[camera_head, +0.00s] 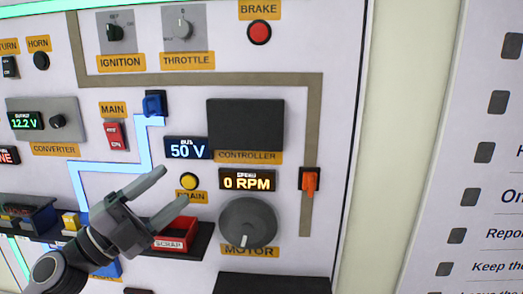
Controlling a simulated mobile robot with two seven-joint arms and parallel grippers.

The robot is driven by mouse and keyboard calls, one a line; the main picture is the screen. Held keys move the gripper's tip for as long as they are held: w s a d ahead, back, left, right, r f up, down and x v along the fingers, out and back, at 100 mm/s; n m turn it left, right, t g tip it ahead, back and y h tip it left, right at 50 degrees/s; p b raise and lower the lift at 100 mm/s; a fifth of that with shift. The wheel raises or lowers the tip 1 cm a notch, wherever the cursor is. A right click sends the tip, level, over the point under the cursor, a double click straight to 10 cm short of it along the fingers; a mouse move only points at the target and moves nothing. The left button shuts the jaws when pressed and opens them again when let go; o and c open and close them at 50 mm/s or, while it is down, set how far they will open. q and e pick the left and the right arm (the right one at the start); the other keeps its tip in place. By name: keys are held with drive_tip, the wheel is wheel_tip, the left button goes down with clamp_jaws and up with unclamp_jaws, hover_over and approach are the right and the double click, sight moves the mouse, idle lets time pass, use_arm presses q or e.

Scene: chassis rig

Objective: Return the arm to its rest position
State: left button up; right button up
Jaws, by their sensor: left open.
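My left gripper (163,192) is in the camera_head view, low and left of centre, in front of the chassis rig panel (340,130). Its two grey fingers are spread apart with nothing between them. The fingers point right and slightly up, near the yellow DRAIN button (189,181). A red SCRAP bin (177,235) shows just below the lower finger. I cannot tell whether the gripper touches the panel. My left arm (50,272) comes in from the lower left corner. My right gripper is not in view.
A dark shelf (205,236) juts out below the gripper, with a yellow block (71,221) on its left part. The orange lever (311,182) and the MOTOR dial (248,222) are to the right. A white checklist board (480,180) stands at far right.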

use_arm(q)
drive_tip(key=s+a+f+n+t+y+p, duration=0.1)
drive_tip(key=s+a+f+n+y, duration=0.1)
drive_tip(key=f+n+y, duration=0.45)
drive_tip(key=s+a+f+n+t+y+p, duration=0.1)
drive_tip(key=s+f+n+y, duration=0.2)
drive_tip(key=f+n, duration=0.5)
drive_tip(key=s+a+f+n+t+y+p, duration=0.15)
drive_tip(key=f+n+y, duration=0.3)
drive_tip(key=f, duration=0.45)
drive_tip(key=s+f+n+g+y+p, duration=0.1)
drive_tip(key=s+f+n+g, duration=0.4)
drive_tip(key=s+f, duration=0.9)
drive_tip(key=s+g, duration=0.1)
drive_tip(key=g, duration=0.1)
drive_tip(key=shift+s+d+g, duration=0.15)
drive_tip(key=shift+d+g, duration=0.2)
